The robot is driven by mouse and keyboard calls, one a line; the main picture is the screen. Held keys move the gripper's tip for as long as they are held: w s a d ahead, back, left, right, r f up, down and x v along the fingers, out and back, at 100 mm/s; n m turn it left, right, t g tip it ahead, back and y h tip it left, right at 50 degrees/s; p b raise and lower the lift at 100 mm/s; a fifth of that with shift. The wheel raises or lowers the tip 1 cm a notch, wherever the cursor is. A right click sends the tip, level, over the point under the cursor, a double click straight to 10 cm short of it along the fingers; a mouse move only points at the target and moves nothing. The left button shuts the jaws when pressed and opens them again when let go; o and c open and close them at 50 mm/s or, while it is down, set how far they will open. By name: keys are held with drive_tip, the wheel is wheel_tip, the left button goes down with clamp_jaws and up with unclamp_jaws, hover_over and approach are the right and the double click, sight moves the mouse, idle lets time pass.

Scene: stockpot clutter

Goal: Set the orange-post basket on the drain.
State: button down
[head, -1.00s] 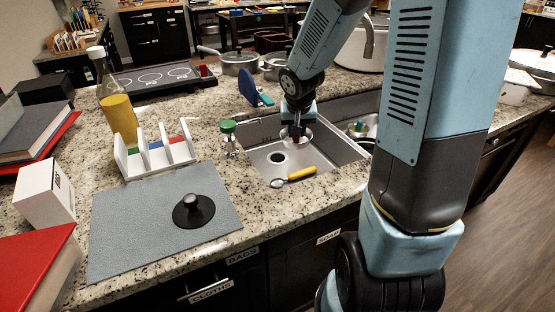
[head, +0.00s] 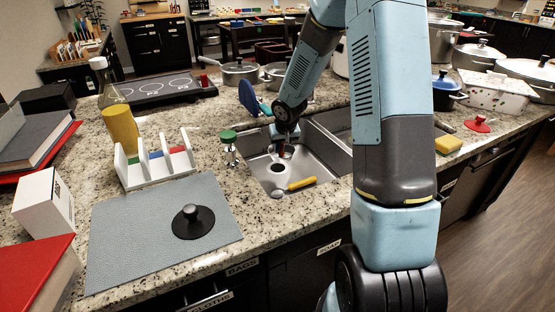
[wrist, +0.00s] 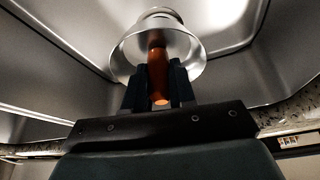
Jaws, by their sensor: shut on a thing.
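My gripper (head: 283,150) is down inside the left sink basin. In the wrist view (wrist: 158,88) its dark fingers are shut on the orange post (wrist: 157,72) of a silvery metal basket (wrist: 123,52). The basket's wide rim surrounds the post beyond the fingertips. The dark drain (head: 278,169) shows on the basin floor in the head view, just below and slightly left of my gripper. The basket is small and mostly hidden there, and I cannot tell its gap to the floor.
A yellow-handled utensil (head: 301,184) lies at the basin's front. A green-topped object (head: 229,146) stands on the counter left of the sink. A black knobbed stopper (head: 193,221) lies on the grey mat (head: 130,248). Basin walls surround my gripper.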

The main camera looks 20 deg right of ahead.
drive_tip(key=w+f, duration=0.4)
drive_tip(key=f, duration=0.1)
drive_tip(key=shift+w+a+f, duration=0.15)
drive_tip(key=shift+w+f, duration=0.05)
drive_tip(key=shift+f, duration=1.6)
drive_tip(key=c, duration=0.9)
unclamp_jaws()
drive_tip(key=shift+c, duration=0.2)
